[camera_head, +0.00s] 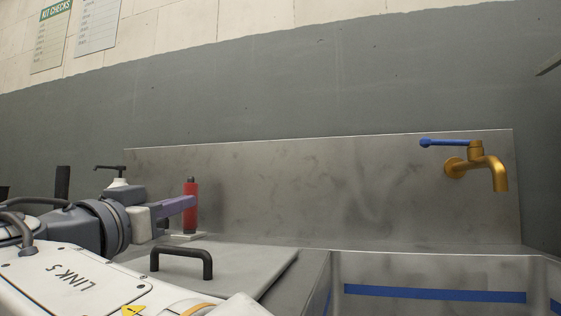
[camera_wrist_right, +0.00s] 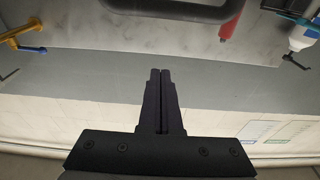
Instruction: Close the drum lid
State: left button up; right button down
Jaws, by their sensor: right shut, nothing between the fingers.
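A pale grey flat panel (camera_head: 235,262) with a dark bar handle (camera_head: 181,255) lies at the lower middle of the head view; it looks like the drum lid. Its near left part is hidden behind my arm, and I cannot tell how far it is open. My right gripper (camera_head: 190,203) is above and behind the handle, apart from it. In the right wrist view my right gripper (camera_wrist_right: 160,72) is shut and empty, and a dark handle (camera_wrist_right: 175,8) crosses the top edge. My left gripper is not in view.
A steel backsplash (camera_head: 320,195) runs behind. A brass tap (camera_head: 484,165) with a blue lever is above a steel basin (camera_head: 435,270) on the right.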

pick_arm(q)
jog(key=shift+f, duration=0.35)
pick_arm(e)
jog(key=shift+s+f, duration=0.1)
jog(key=shift+f, duration=0.1)
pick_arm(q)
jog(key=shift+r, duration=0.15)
pick_arm(e)
jog(key=shift+r, duration=0.15)
